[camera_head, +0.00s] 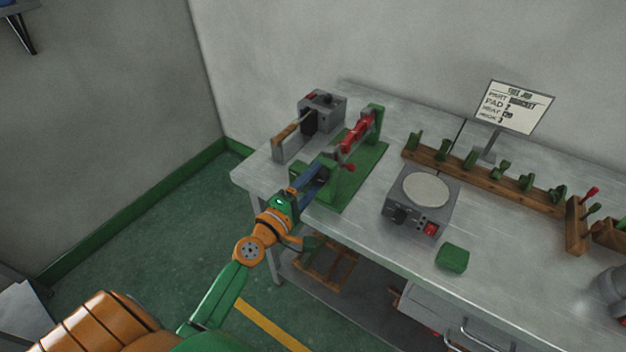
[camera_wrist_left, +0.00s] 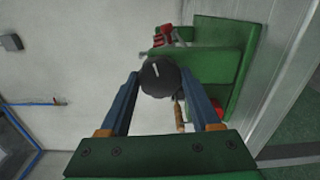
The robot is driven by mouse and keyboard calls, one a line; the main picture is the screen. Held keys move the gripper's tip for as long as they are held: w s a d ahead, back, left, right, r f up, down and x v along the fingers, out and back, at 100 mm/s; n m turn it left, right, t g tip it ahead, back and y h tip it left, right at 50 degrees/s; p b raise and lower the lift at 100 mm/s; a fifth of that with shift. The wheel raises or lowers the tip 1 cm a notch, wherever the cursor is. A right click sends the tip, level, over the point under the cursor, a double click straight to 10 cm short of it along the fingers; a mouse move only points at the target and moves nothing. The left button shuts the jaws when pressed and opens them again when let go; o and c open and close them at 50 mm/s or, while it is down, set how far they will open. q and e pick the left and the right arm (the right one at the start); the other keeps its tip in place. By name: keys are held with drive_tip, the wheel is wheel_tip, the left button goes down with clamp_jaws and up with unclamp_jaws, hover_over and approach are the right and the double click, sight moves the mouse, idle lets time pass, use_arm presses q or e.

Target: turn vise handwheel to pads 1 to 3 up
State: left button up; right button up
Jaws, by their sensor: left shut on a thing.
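The vise stands on a green base plate (camera_head: 362,163) near the back left of the bench, with green uprights and a red part (camera_head: 357,131) between them. My left gripper (camera_head: 322,170) is at the near-left end of the vise. In the left wrist view, the black round handwheel (camera_wrist_left: 159,77) with a short white mark lies between the blue fingertips of the left gripper (camera_wrist_left: 160,80), which is shut on it. The white mark points nearly up in that view. The handwheel is hidden by the gripper in the head view. My right gripper is not in view.
A grey machine (camera_head: 324,107) stands behind the vise. A grey hotplate-like unit (camera_head: 421,203) with a round top stands to its right, near a green block (camera_head: 452,257). A wooden rack (camera_head: 485,178) with several green pieces and a sign (camera_head: 515,107) stand behind.

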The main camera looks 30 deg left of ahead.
use_arm(q)
drive_tip(key=shift+r+n, duration=0.1)
drive_tip(key=shift+n, duration=1.9)
drive_tip(key=shift+n+p, duration=0.4)
drive_tip(key=shift+n, duration=1.5)
drive_tip(key=shift+n+p, duration=0.35)
drive_tip(key=shift+n, duration=2.85)
drive_tip(key=shift+n+p, duration=0.35)
drive_tip(key=shift+n, duration=0.15)
drive_tip(key=o, duration=1.4)
